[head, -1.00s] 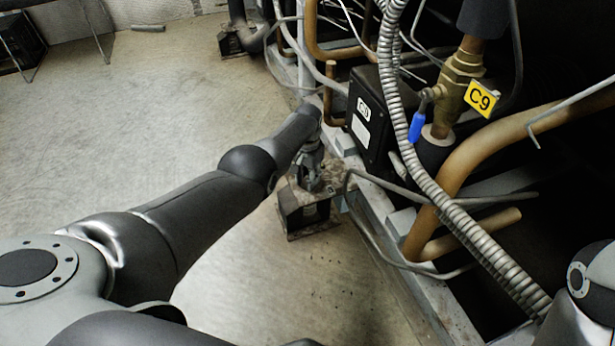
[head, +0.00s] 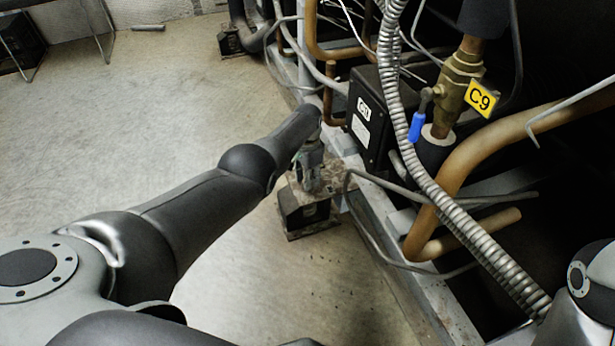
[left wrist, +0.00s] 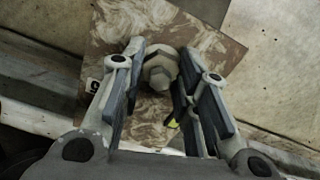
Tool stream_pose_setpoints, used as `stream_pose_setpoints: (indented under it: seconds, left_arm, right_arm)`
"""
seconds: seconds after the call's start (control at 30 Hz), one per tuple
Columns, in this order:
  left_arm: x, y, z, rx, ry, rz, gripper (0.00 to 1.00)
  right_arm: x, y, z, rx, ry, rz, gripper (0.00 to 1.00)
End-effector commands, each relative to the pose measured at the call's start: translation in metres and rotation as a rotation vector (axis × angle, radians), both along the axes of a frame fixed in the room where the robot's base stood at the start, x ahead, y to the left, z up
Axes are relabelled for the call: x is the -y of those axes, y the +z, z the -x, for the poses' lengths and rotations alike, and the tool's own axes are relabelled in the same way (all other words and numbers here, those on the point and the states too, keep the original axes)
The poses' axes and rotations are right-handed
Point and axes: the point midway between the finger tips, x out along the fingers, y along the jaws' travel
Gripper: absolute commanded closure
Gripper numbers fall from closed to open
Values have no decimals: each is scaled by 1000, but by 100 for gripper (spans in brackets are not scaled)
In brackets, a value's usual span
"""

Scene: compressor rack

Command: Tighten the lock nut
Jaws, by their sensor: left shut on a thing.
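In the left wrist view the lock nut (left wrist: 159,76) is a pale grey hex nut on a bolt, standing over a stained, rusty square plate (left wrist: 215,45). My left gripper (left wrist: 161,66) has one finger on each side of the nut and is shut on it. In the head view my left gripper (head: 309,184) points down onto the rusty foot (head: 306,216) at the base of the rack. The nut is hidden there by the gripper. My right gripper is not in view.
A black box (head: 369,126) and a frame rail (head: 408,245) stand close right of the gripper. Thin pipes (head: 372,224) loop beside it. A ribbed conduit (head: 450,212) and a brass valve tagged C9 (head: 458,82) are further right. The floor (head: 120,125) left is clear.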

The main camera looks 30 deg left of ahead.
Motion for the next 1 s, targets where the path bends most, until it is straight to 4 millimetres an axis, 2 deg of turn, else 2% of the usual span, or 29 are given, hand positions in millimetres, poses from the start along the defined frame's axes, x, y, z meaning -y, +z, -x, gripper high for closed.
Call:
stream_pose_setpoints:
  seconds: [0.1,0.13,0.3,0.73,1.0]
  left_arm:
    - [0,0,0,0,-2,-1,95]
    - [0,0,0,0,-2,-1,68]
    - [0,0,0,0,-1,-1,49]
    - [0,3,-1,2,0,-1,49]
    - [0,22,-1,3,0,-1,49]
  right_arm:
    - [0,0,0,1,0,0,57]
    - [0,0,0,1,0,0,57]
    - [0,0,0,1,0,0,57]
    - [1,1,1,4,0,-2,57]
    - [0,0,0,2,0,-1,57]
